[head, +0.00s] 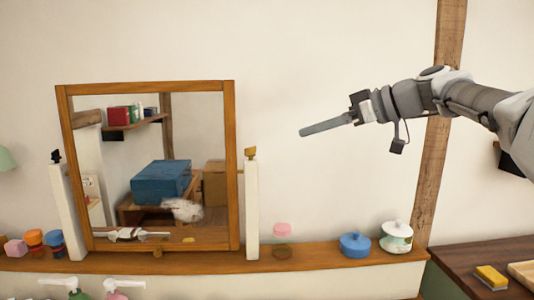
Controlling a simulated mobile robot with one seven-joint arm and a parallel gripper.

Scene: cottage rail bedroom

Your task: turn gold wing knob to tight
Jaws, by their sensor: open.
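A gold wing knob (251,153) sits on top of the white post at the right side of a wood-framed mirror (234,170). A dark knob (56,157) tops the left post. My gripper (304,132) reaches in from the right, its fingers pointing left. It appears empty, to the right of the gold wing knob and slightly higher in the picture, apart from it. Its fingers are seen side-on and overlap, so the gap between them is hidden.
The mirror stands on a wooden rail (320,266). On the rail to the right are a pink-topped jar (282,230), a blue lidded pot (355,245) and a white lidded pot (397,237). A wooden beam (438,190) runs up the wall. Wall space around my gripper is clear.

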